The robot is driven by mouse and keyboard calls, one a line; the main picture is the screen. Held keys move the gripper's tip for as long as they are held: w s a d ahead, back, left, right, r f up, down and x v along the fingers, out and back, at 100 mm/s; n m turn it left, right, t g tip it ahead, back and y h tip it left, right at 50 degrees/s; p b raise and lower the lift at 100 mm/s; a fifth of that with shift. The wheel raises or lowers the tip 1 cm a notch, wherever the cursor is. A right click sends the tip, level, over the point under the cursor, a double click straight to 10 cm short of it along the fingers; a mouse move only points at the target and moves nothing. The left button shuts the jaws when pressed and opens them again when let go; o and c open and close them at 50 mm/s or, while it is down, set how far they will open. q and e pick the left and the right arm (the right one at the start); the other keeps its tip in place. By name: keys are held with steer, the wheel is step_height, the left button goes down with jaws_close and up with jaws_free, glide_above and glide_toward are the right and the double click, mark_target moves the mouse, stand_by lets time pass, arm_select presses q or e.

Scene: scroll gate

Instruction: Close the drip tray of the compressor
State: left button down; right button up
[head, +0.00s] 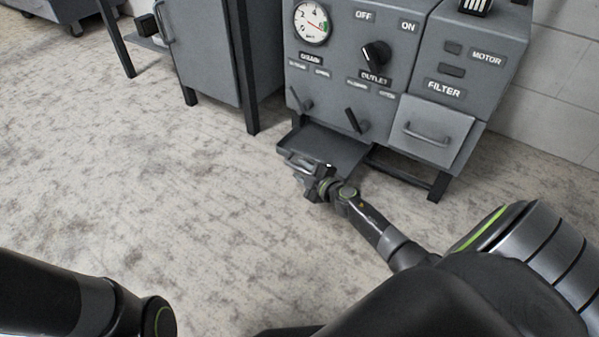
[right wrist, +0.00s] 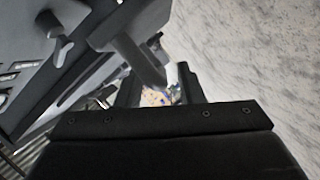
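The compressor (head: 345,75) is a grey cabinet with a gauge, a knob and levers. Its dark drip tray (head: 335,148) sticks out below the front panel, pulled out toward me. My right gripper (head: 298,162) is at the tray's front edge, overlapping it in the head view; I cannot tell whether they touch. Whether the fingers are open or shut is unclear. My left arm shows at the lower left, but its gripper is out of view.
A lever (head: 357,121) hangs from the panel just above the tray. A filter drawer (head: 431,131) with a handle is to the right. A grey cabinet on legs (head: 200,50) stands to the left. The floor (head: 130,180) in front is clear.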

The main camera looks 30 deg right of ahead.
steer(key=shift+x, duration=0.85)
jaws_close()
